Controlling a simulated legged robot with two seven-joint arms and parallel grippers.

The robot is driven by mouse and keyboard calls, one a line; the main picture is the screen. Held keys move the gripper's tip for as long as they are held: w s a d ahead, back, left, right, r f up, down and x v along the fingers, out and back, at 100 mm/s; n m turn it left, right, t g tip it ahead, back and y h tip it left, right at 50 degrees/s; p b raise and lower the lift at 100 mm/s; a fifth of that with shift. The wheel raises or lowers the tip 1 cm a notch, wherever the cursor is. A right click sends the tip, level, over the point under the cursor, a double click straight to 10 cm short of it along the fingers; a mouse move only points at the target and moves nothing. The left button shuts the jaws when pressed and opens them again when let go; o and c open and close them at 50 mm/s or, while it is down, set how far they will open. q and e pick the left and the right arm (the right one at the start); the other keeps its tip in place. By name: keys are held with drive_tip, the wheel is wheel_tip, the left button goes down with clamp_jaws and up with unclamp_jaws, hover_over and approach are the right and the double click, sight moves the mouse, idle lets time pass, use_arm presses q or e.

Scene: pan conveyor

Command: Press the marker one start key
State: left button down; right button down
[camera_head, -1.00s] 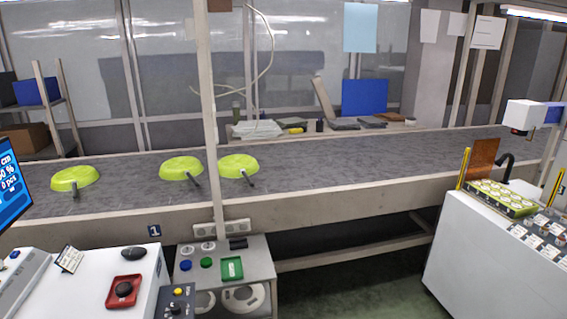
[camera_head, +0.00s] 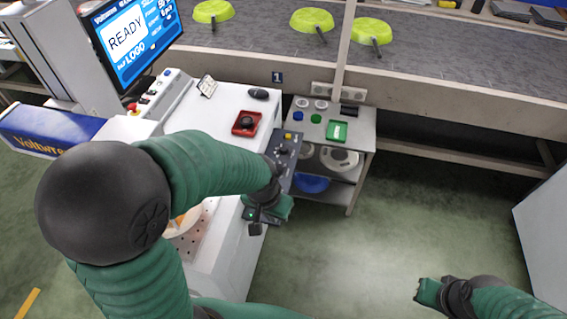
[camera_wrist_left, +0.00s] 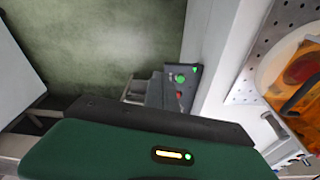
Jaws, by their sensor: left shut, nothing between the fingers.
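My left arm reaches in front of the white marker cabinet (camera_head: 215,97). My left gripper (camera_head: 258,222) is low at the cabinet's front right edge, shut and empty. In the left wrist view a small dark panel on the cabinet's side carries a round green key (camera_wrist_left: 180,78), with a red button (camera_wrist_left: 180,95) beside it. I cannot tell whether the gripper touches this panel; the arm partly covers that area in the head view. My right gripper (camera_head: 428,291) is at the lower right over open floor, away from the cabinet; its jaw state is unclear.
The marker's screen (camera_head: 138,38) reads READY. A grey control box (camera_head: 284,155) with a yellow button and a red pad (camera_head: 246,123) are nearby. A small cart (camera_head: 355,130) stands right of the cabinet. Green pans (camera_head: 312,20) lie on the conveyor (camera_head: 440,60).

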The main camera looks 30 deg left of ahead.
use_arm(q)
drive_tip(key=w+a+f+n+g+b, duration=0.1)
drive_tip(key=w+a+f+b, duration=0.1)
drive_tip(key=w+a, duration=0.3)
drive_tip(key=w+a+f+n+g+b, duration=0.1)
drive_tip(key=w+a+f, duration=0.3)
drive_tip(key=w, duration=0.3)
drive_tip(key=shift+w+a+f+b, duration=0.25)
drive_tip(key=shift+w+a+b, duration=0.1)
drive_tip(key=shift+a, duration=0.25)
